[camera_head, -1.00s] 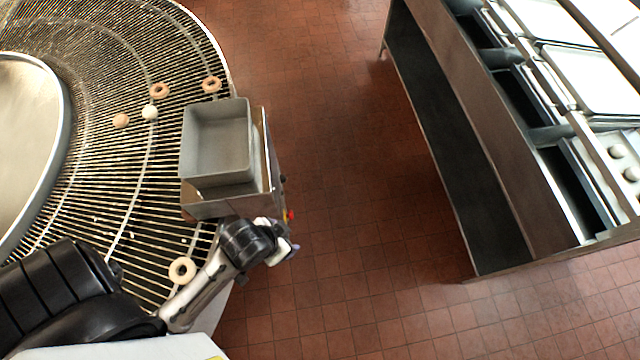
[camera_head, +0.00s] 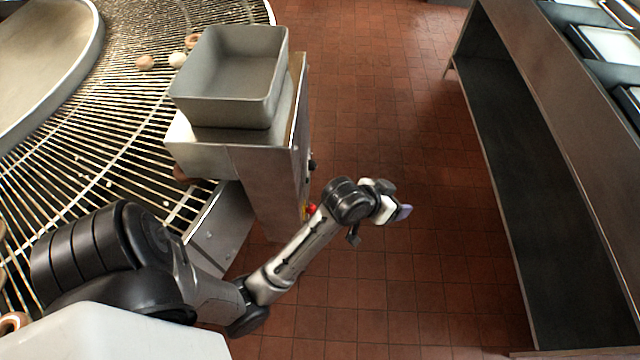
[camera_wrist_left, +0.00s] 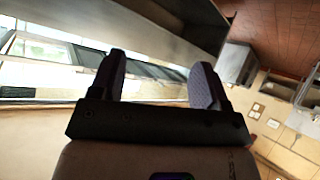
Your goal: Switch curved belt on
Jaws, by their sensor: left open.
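The curved belt (camera_head: 120,110) is a wire-slat conveyor at the left of the head view. A metal control box (camera_head: 270,185) stands at its outer edge, with a black knob (camera_head: 312,164) and a red button (camera_head: 311,208) on its right side. That side is seen at a steep angle, so the controls show only in part. My left gripper (camera_head: 398,212) is to the right of the box, over the floor, apart from the controls. In the left wrist view its two fingers (camera_wrist_left: 158,75) are spread and empty. My right gripper is not in view.
A grey bin (camera_head: 232,75) sits on the box. Several doughnuts lie on the belt, including a pale one (camera_head: 178,60). A long metal table (camera_head: 540,110) stands at the right. Tiled floor (camera_head: 390,100) lies open between table and belt.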

